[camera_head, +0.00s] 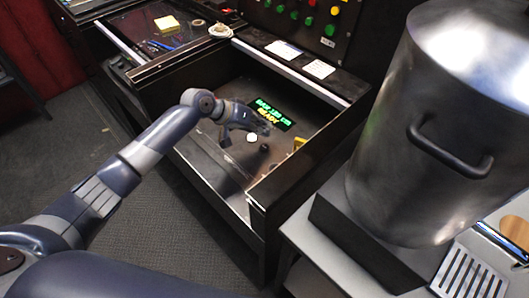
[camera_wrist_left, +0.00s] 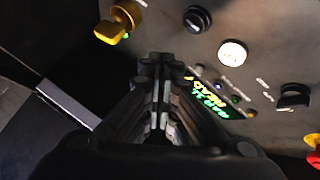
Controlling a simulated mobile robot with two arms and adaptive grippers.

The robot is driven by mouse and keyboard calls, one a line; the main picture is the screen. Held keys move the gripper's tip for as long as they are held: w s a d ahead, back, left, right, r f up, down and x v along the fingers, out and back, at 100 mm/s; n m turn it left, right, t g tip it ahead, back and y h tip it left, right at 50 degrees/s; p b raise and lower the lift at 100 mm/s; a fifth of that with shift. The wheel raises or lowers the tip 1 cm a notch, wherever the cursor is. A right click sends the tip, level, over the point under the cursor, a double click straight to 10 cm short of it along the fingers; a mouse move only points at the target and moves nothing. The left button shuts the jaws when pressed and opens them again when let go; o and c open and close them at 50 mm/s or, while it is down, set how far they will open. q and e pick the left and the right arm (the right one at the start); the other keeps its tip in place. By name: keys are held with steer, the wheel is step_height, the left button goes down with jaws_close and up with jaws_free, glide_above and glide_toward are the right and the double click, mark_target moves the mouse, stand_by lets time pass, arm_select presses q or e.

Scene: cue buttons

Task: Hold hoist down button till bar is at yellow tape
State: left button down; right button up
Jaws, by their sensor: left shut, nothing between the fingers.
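My left gripper (camera_head: 262,127) reaches over the sloped control panel (camera_head: 205,150) from the left, its fingers close to the lit display (camera_head: 273,115). The display shows green text with "READY" in yellow below; the number is too small to read surely. A round white button (camera_head: 252,138) sits just below the fingers. In the left wrist view the fingers (camera_wrist_left: 160,100) are shut and empty, and the white button (camera_wrist_left: 232,53) is right of them, apart. The display (camera_wrist_left: 210,100) is partly behind the fingers. I cannot tell which control is hoist down. No bar or yellow tape is recognisable.
The panel also has black knobs (camera_wrist_left: 197,19) (camera_wrist_left: 293,97), a yellow knob (camera_wrist_left: 120,20) and a red control (camera_wrist_left: 313,140). A raised dark side wall (camera_head: 300,165) edges the panel. A large steel pot (camera_head: 440,130) stands at the right. Bare floor (camera_head: 70,145) lies left.

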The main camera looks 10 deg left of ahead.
mark_target(262, 145)
arm_select(q)
step_height(262, 145, down, 2)
steer(key=shift+b, duration=0.5)
steer(key=shift+f+b, duration=0.35)
steer(key=shift+f, duration=0.5)
arm_select(e)
steer(key=f, duration=0.2)
steer(key=shift+a+f, duration=0.25)
steer(key=shift+f, duration=0.15)
steer(key=shift+s+a, duration=0.1)
steer(key=shift+a, duration=0.15)
steer(key=shift+d, duration=0.4)
arm_select(q)
steer(key=shift+f, duration=0.2)
steer(key=shift+f, duration=0.25)
arm_select(e)
steer(key=shift+f, duration=0.1)
